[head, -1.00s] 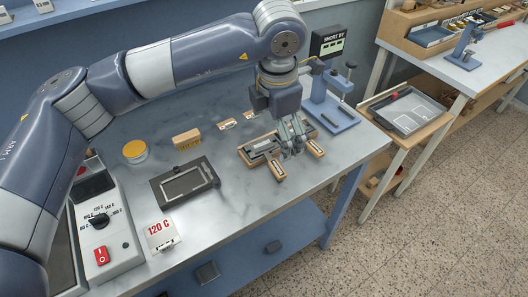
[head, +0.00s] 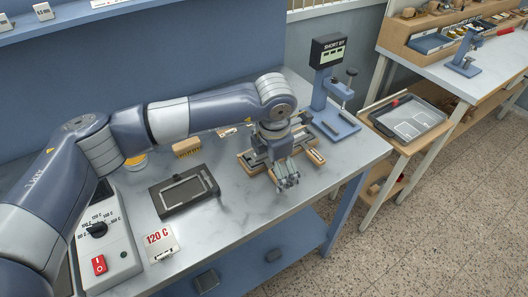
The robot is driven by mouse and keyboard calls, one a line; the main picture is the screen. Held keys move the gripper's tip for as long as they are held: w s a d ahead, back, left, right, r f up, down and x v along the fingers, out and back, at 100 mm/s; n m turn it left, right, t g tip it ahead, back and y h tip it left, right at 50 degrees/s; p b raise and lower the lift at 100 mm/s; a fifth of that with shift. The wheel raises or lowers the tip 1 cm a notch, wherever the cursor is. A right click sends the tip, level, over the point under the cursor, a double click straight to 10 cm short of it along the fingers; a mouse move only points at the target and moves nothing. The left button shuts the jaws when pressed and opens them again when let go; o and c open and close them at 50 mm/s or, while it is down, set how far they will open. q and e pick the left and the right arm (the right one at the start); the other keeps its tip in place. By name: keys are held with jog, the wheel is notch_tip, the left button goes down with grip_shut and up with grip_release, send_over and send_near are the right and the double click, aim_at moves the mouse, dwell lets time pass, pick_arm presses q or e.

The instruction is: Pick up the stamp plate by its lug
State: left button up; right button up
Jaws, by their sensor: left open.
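A wooden tray (head: 248,158) with dark slots and metal pieces stands on the metal bench, partly hidden by my left arm. A small wood-edged piece with a metal face (head: 316,156) lies at its right front. A similar piece at its left front is mostly covered by my left gripper. I cannot tell for certain which piece is the stamp plate, and no lug can be made out. My left gripper (head: 287,184) points down just in front of the tray, fingers apart, with nothing seen held. My right gripper is out of view.
A dark block with a pale frame (head: 184,191) lies left on the bench (head: 232,211). A 120 C card (head: 160,239), a control box (head: 104,245) and a wooden block (head: 186,147) are nearby. A blue stand (head: 336,123) is behind right. The front right bench is clear.

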pick_arm(q)
jog(key=shift+w+f, duration=0.15)
jog(key=shift+f, duration=0.85)
jog(key=shift+c, duration=0.2)
jog(key=c, duration=0.9)
jog(key=shift+s, duration=0.4)
jog(key=c, duration=1.2)
jog(key=shift+w, duration=0.15)
